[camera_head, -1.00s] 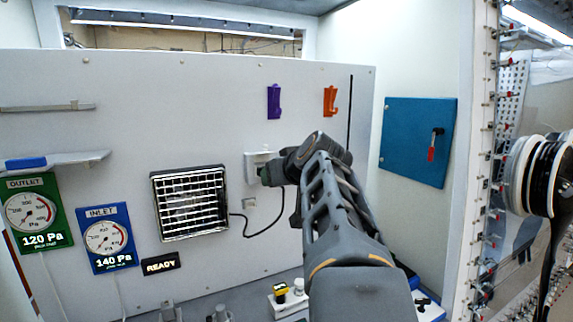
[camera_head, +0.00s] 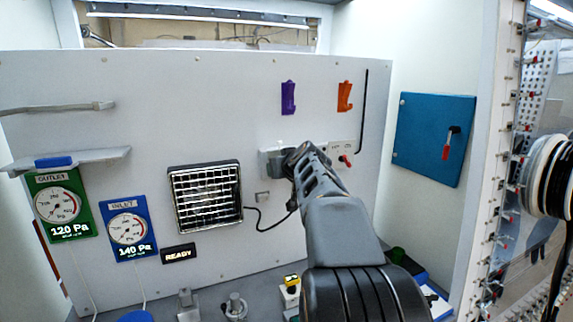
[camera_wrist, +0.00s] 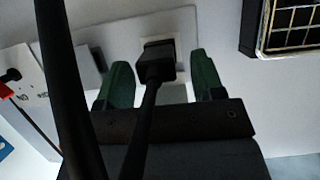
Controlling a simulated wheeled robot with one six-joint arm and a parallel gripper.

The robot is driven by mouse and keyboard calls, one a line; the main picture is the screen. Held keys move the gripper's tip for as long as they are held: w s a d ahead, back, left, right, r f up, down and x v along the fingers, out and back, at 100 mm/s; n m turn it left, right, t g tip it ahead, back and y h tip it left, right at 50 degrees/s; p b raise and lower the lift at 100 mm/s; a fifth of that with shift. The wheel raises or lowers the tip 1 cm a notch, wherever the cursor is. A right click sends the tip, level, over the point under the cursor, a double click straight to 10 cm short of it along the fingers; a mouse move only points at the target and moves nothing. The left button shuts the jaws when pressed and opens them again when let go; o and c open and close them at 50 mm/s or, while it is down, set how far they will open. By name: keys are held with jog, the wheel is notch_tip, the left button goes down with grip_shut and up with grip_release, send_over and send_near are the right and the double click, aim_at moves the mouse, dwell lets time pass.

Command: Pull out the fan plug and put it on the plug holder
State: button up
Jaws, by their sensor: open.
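The black fan plug (camera_wrist: 157,62) sits in a pale wall socket in the wrist view, and its black cord (camera_wrist: 142,130) runs down from it. My gripper (camera_wrist: 163,70) is open, with one green finger on each side of the plug and gaps showing between. In the head view my arm hides the gripper and the plug. The fan (camera_head: 205,198) is a square grille on the wall, with its cord (camera_head: 262,226) looping right behind my arm. A purple bracket (camera_head: 288,98) and an orange bracket (camera_head: 344,97) are on the wall above; I cannot tell which is the plug holder.
A white panel (camera_head: 342,150) with a red switch is right of my arm's end. A thick black strand (camera_wrist: 62,80) crosses the wrist view close up. A blue door (camera_head: 433,140) with a red handle is on the right wall. Gauges and a shelf (camera_head: 75,160) are at left.

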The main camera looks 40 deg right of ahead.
jog(key=shift+w+d+f, duration=0.1)
jog(key=shift+w+f, duration=0.1)
jog(key=shift+w, duration=0.2)
jog(key=c, duration=1.1)
